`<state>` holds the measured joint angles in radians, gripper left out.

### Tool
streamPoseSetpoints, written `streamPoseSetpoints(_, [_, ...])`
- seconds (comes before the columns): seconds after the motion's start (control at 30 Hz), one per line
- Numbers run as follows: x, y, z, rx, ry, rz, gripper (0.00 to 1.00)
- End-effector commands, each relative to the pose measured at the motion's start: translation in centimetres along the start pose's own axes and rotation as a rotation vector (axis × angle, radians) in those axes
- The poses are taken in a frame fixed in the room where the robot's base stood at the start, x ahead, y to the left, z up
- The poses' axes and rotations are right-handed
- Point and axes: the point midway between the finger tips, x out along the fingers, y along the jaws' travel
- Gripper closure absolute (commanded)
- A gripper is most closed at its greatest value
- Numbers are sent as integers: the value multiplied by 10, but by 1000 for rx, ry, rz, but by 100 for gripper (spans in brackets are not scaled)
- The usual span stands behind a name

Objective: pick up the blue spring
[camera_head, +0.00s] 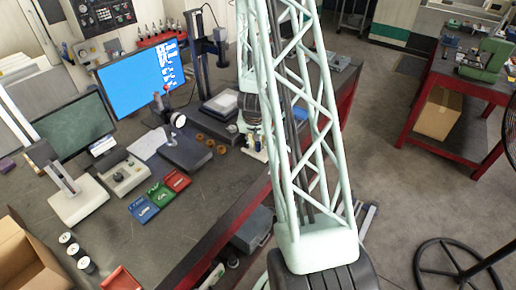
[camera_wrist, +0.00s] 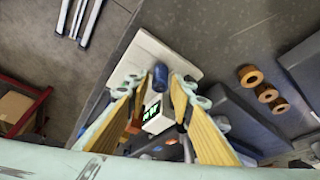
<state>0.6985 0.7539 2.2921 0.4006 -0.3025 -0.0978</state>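The blue spring (camera_wrist: 160,77) stands on a white plate (camera_wrist: 150,52) in the wrist view. It also shows as a small dark blue shape in the head view (camera_head: 257,143), just below my gripper. My gripper (camera_wrist: 155,86) is open, with its two yellow-padded fingers apart. The spring appears between and slightly beyond the fingertips, with a gap on each side. Whether the fingertips reach down to its height I cannot tell. In the head view my arm hides part of the area around the spring.
A device with a green display (camera_wrist: 156,118) appears between the fingers. Several copper-coloured rings (camera_wrist: 266,92) lie to the right, near a dark grey block (camera_wrist: 245,122). In the head view, monitors (camera_head: 143,75) and red, green and blue trays (camera_head: 160,193) occupy the bench's left part.

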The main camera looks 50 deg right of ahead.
Motion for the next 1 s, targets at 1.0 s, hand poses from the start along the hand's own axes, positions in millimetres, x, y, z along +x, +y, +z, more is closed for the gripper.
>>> streamPoseSetpoints(1.0, [14, 0, 0, 0, 0, 0, 88])
